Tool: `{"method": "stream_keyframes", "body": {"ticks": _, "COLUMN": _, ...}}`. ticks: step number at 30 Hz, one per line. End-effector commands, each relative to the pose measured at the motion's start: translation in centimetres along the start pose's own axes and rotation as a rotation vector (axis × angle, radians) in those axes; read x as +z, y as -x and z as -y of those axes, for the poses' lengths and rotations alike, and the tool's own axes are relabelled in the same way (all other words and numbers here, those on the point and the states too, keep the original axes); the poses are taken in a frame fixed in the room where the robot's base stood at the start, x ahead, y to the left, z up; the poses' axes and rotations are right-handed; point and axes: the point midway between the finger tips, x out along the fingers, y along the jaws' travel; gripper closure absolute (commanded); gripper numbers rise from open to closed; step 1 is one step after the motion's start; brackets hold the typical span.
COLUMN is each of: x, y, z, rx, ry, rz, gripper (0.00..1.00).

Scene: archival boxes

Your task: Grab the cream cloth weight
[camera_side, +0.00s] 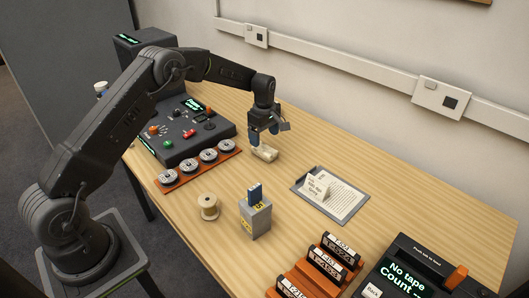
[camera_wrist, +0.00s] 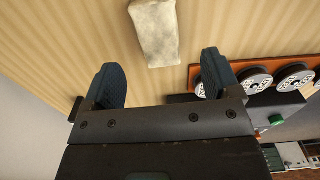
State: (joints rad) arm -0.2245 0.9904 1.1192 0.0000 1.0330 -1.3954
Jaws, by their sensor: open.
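The cream cloth weight (camera_side: 264,154) lies on the wooden table, right below my gripper in the side view. It is a small, pale, elongated block. In the wrist view the cloth weight (camera_wrist: 154,33) lies ahead of the two fingers, with its near end roughly level with the fingertips across the picture. My gripper (camera_side: 264,136) points down over the table. In the wrist view my gripper (camera_wrist: 158,75) has its blue fingers spread apart, with only bare table between them. I cannot tell the exact height of the fingertips above the table.
A control panel (camera_side: 182,135) and a rack of reels (camera_side: 199,169) stand left of the weight. A spool (camera_side: 208,206), a grey box (camera_side: 255,218) with a blue piece, and a clipboard (camera_side: 330,194) are nearer. Labelled boxes (camera_side: 330,262) and a tape counter (camera_side: 412,268) stand front right.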

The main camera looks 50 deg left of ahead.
Motion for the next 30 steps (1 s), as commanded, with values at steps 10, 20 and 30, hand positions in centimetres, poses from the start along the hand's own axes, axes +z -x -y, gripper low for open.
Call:
{"method": "stream_keyframes", "body": {"ticks": 10, "x": 0.0, "y": -3.3, "z": 0.0, "rx": -0.003, "ry": -0.001, "rz": 0.000, "gripper": 0.17}}
{"method": "stream_keyframes", "body": {"ticks": 20, "x": 0.0, "y": -6.4, "z": -0.2, "rx": 0.002, "ry": -0.001, "rz": 0.000, "gripper": 0.17}}
{"method": "stream_keyframes", "body": {"ticks": 30, "x": 0.0, "y": -6.3, "z": -0.1, "rx": 0.001, "ry": -0.001, "rz": 0.000, "gripper": 0.32}}
